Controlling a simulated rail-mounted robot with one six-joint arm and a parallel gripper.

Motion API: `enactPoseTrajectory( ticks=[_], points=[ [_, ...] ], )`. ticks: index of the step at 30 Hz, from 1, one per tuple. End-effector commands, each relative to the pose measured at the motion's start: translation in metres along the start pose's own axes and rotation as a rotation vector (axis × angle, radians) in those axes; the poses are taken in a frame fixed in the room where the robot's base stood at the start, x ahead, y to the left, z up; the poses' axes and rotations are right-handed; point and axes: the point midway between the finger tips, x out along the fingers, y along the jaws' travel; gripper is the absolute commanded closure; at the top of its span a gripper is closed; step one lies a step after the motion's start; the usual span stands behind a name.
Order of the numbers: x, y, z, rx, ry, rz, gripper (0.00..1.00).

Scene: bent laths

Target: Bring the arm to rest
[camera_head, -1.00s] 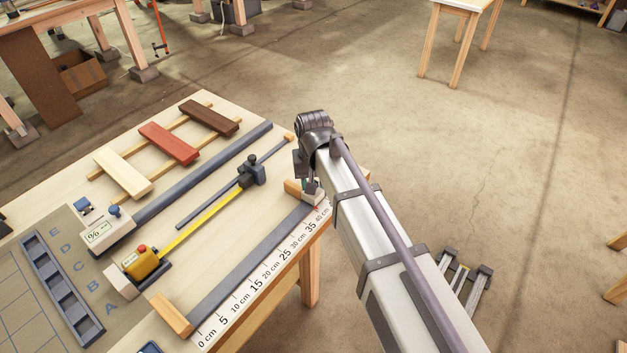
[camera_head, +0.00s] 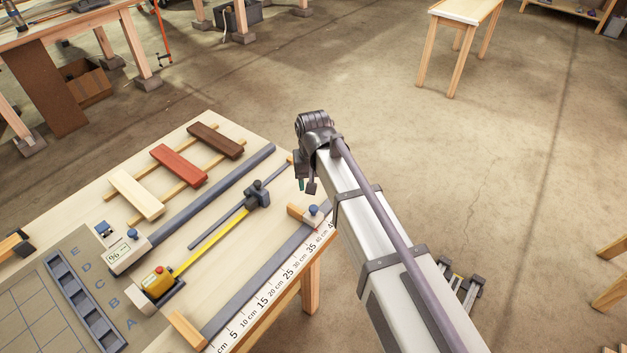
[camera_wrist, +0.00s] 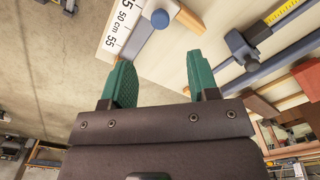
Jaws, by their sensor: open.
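My gripper (camera_wrist: 156,82) is open and empty, its two green fingers spread apart in the wrist view. In the head view my gripper (camera_head: 306,187) hangs above the far right end of the workbench (camera_head: 240,136), partly hidden by my arm. Beyond the fingers in the wrist view lies a wooden stop block with a blue knob (camera_wrist: 160,18), beside a ruler strip (camera_wrist: 122,25). The same blue knob (camera_head: 313,210) shows just below my gripper in the head view. The fingers look apart from it.
The bench carries a yellow tape measure (camera_head: 158,281), a dark clamp bar (camera_head: 258,194), three coloured laths on rails, including a red lath (camera_head: 179,165), and a slotted grey tray (camera_head: 84,303). The floor (camera_head: 420,150) to the right is open. A small table (camera_head: 468,12) stands at the back.

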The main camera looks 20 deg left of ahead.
Motion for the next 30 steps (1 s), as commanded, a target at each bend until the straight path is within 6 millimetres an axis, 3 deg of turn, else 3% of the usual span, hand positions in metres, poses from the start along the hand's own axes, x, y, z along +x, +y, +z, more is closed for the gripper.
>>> enactPoseTrajectory(
  ticks=[1,14,15,17,20,25,27,30],
  points=[
    [-0.009,0.0,0.0,0.0,0.0,0.0,0.45],
    [-0.005,0.0,0.0,-0.006,0.0,0.0,0.45],
    [-0.005,0.001,0.003,-0.03,0.0,0.0,0.45],
    [-0.005,0.008,0.028,-0.061,0.0,0.0,0.45],
    [-0.005,0.062,0.069,-0.024,0.0,0.001,0.45],
    [-0.005,0.184,0.16,0.17,0.0,0.001,0.45],
    [-0.005,0.223,0.194,0.265,0.0,0.001,0.45],
    [-0.005,0.262,0.224,0.38,0.0,0.0,0.45]
  ],
)
